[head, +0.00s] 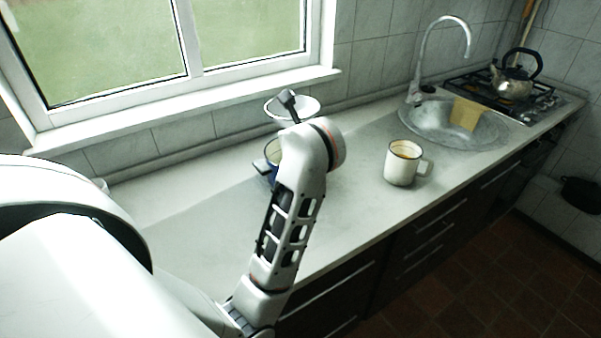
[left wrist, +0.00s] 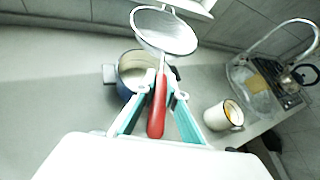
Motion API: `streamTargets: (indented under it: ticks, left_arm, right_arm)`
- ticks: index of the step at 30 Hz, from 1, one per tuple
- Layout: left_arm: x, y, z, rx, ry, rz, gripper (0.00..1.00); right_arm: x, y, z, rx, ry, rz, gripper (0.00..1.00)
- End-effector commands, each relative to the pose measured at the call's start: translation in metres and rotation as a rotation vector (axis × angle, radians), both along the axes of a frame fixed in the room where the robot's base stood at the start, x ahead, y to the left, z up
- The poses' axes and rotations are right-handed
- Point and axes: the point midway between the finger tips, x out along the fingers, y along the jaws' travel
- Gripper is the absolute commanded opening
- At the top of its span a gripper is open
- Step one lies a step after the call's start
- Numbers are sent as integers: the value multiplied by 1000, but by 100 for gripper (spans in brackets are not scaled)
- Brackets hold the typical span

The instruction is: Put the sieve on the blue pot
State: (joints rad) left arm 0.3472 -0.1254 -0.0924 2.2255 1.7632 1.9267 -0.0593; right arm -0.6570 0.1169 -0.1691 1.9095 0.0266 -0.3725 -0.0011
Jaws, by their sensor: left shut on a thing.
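The sieve has a round mesh bowl (left wrist: 165,31) with a pale rim and a red handle (left wrist: 157,108). My left gripper (left wrist: 159,97) is shut on the red handle and holds the sieve in the air. The sieve also shows in the head view (head: 307,107), above my wrist. The blue pot (left wrist: 127,88) stands on the counter below the handle, its mouth partly covered by the gripper and handle. In the head view the blue pot (head: 271,154) is mostly hidden behind my left arm. My right gripper is not in view.
A white enamel mug (head: 400,168) stands on the counter right of the pot. Further right are the sink (head: 430,122) with its tall tap (head: 417,75), and a kettle (head: 513,78) on the stove. The window wall bounds the back; the left counter is clear.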

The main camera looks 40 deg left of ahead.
Motion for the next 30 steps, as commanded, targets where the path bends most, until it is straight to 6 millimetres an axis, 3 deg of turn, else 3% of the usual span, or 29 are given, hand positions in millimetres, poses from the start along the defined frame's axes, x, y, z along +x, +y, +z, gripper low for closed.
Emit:
streamTargets:
  ticks: [3,6,9,12,23,30]
  left_arm:
    - [-1,1,-31,6,5,-2,0]
    - [0,0,-50,1,-2,-1,0]
    - [0,0,-68,1,-1,-1,0]
    - [0,0,-83,1,1,0,0]
    - [0,0,-101,2,-1,-1,0]
    - [0,0,-134,1,2,-2,0]
  right_arm:
    - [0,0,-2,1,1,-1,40]
    - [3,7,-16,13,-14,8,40]
    - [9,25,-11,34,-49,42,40]
    - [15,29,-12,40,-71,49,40]
    - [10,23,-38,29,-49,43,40]
    - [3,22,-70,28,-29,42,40]
